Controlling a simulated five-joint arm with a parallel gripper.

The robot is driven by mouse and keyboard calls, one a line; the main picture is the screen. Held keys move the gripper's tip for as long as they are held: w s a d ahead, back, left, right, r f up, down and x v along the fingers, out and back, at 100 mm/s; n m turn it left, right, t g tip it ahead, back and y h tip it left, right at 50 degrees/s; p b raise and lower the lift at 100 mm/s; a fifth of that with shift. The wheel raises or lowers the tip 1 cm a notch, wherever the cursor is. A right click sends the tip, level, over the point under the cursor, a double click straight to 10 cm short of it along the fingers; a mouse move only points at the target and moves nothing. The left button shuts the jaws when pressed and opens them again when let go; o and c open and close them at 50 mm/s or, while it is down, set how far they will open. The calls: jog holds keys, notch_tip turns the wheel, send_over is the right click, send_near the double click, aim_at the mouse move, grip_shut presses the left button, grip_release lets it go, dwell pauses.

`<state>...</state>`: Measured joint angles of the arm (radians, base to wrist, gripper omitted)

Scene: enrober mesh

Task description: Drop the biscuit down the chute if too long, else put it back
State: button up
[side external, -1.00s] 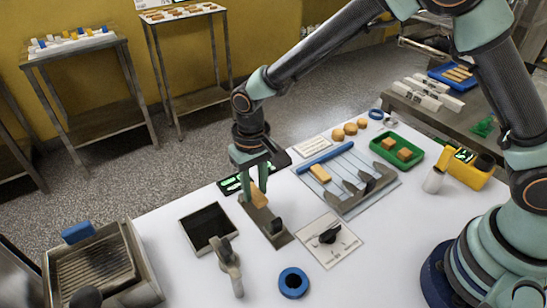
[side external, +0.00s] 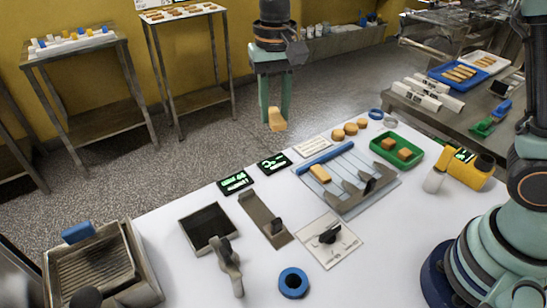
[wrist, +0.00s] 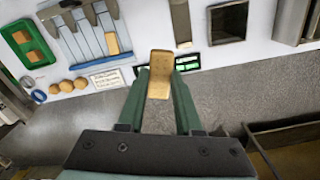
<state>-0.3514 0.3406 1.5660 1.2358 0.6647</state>
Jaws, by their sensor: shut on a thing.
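My gripper (side external: 274,102) is shut on a tan oblong biscuit (side external: 277,121), held high beyond the table's far edge in the side view. In the wrist view the biscuit (wrist: 160,75) sits between the two green fingers, its long side pointing away from my wrist. A dark square opening with a pale rim, which looks like the chute (side external: 184,222), is on the table. Beside it is a brown metal strip with a dark stop (side external: 265,217), now bare. A laned rack (side external: 345,192) holds another oblong biscuit (side external: 320,173) in its left lane.
Two green-lit displays (side external: 235,183) stand at the far table edge. A dial plate (side external: 327,240), blue ring (side external: 293,283), upright grey lever (side external: 228,266), round biscuits (side external: 350,129) and green tray (side external: 397,153) stand around. A wire-topped box (side external: 98,265) is at left.

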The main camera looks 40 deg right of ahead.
jog(key=d+m, duration=0.8)
jog(key=d, duration=0.6)
jog(key=m, duration=0.6)
send_over(352, 159)
notch_tip(352, 159, down, 15)
jog(key=shift+f, duration=0.1)
jog(key=shift+w+f, duration=0.1)
jog(key=shift+f, duration=2.3)
jog(key=o, duration=0.6)
jog(key=shift+f, duration=0.1)
jog(key=shift+o, duration=0.5)
